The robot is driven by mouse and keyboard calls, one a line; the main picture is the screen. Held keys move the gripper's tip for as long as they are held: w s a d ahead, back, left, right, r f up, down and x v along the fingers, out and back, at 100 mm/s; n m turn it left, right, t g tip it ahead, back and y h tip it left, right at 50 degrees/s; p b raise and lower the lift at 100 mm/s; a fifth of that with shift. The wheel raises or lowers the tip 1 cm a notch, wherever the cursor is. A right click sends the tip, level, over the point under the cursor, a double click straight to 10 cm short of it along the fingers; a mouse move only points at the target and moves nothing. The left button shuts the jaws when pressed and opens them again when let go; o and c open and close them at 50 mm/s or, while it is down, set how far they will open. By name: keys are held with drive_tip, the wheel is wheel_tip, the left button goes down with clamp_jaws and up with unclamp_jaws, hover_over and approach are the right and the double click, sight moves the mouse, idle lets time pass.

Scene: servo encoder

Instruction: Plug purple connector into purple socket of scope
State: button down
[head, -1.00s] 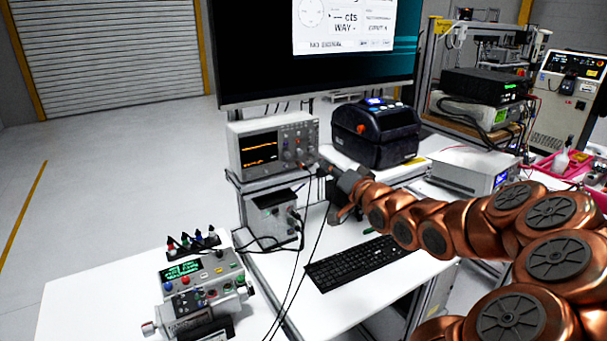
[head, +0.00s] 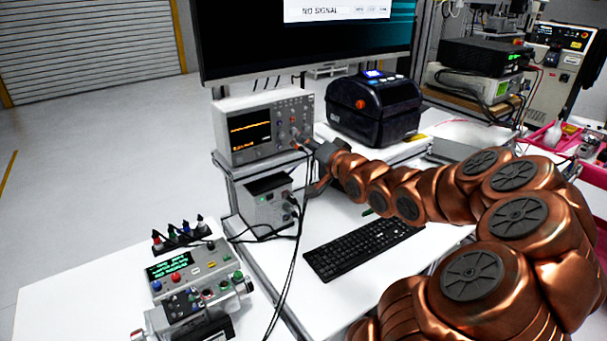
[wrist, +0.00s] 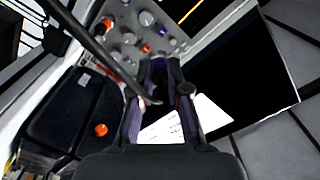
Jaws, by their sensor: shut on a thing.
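The scope (head: 230,152) stands on a raised shelf, its screen showing an orange trace and its knobs on the right. My gripper (head: 314,150) is at the lower right of its front panel. In the wrist view my gripper (wrist: 160,72) is shut on a dark, purplish connector (wrist: 160,82), mostly hidden between the fingers. The connector points at the scope's knob panel (wrist: 128,38). A black cable (wrist: 97,48) crosses in front of the left finger.
A dark printer (head: 375,112) stands right of the scope. A grey box (head: 265,207) with cables sits below the scope, and a keyboard (head: 362,250) lies on the desk. A servo test unit (head: 195,285) is at front left. A large monitor (head: 300,45) hangs above.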

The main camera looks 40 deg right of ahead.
wheel_tip(320, 180, down, 8)
drive_tip(key=r+b, duration=0.1)
drive_tip(key=b, duration=0.6)
drive_tip(key=w, duration=0.4)
drive_tip(key=w+p, duration=0.1)
drive_tip(key=w, duration=0.3)
drive_tip(key=shift+d+f, duration=0.15)
drive_tip(key=shift+d, duration=0.05)
drive_tip(key=shift+w+f+p, duration=0.1)
drive_tip(key=shift+w+p, duration=0.35)
drive_tip(key=shift+p, duration=0.25)
idle(2.4)
drive_tip(key=c, duration=1.1)
unclamp_jaws()
drive_tip(key=shift+s, duration=0.1)
